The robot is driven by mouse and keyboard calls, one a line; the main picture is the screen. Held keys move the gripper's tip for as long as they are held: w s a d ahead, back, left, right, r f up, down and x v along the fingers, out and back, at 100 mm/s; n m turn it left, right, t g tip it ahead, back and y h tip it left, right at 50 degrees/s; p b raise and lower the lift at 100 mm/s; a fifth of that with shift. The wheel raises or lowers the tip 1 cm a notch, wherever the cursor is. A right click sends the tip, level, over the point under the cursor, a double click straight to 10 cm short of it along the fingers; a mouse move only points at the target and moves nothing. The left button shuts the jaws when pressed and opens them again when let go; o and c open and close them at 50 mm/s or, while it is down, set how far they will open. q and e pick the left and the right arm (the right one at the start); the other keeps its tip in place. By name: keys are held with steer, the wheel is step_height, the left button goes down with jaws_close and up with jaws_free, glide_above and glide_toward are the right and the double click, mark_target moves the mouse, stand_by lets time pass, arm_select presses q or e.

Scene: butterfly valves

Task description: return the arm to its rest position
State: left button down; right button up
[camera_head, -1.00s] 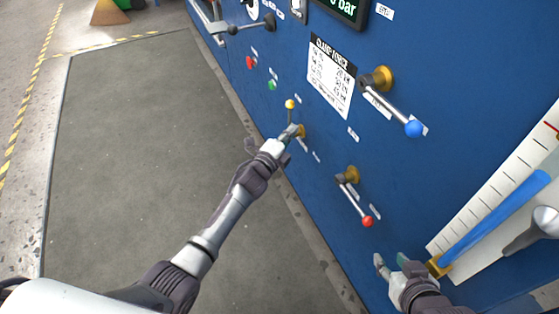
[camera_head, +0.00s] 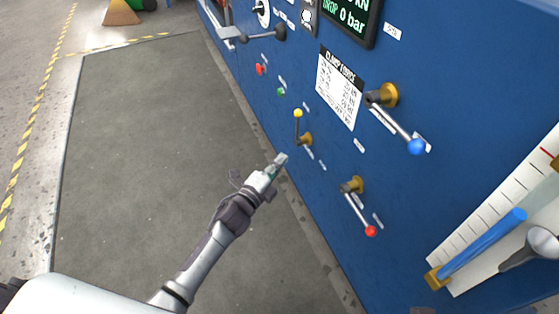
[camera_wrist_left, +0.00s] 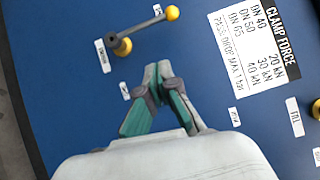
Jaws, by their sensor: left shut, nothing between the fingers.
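My left gripper (camera_head: 277,165) is shut and empty, below and left of the yellow-knobbed valve lever (camera_head: 298,128) in the head view and apart from it. In the left wrist view the shut fingertips (camera_wrist_left: 158,72) point at the blue panel, and the yellow-knobbed lever (camera_wrist_left: 140,30) lies up and left of them. In the head view that lever stands roughly upright on the panel. My right gripper is not recognisable in the head view; only a small dark part shows at the bottom edge.
The blue panel (camera_head: 310,205) carries a red-knobbed lever (camera_head: 358,212), a blue-knobbed lever (camera_head: 402,128), a clamp force chart (camera_head: 340,87) and a blue gauge bar (camera_head: 485,243). The grey floor mat (camera_head: 140,160) to the left is clear.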

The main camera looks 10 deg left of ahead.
arm_select(q)
steer(key=shift+a, duration=0.1)
stand_by(0.3)
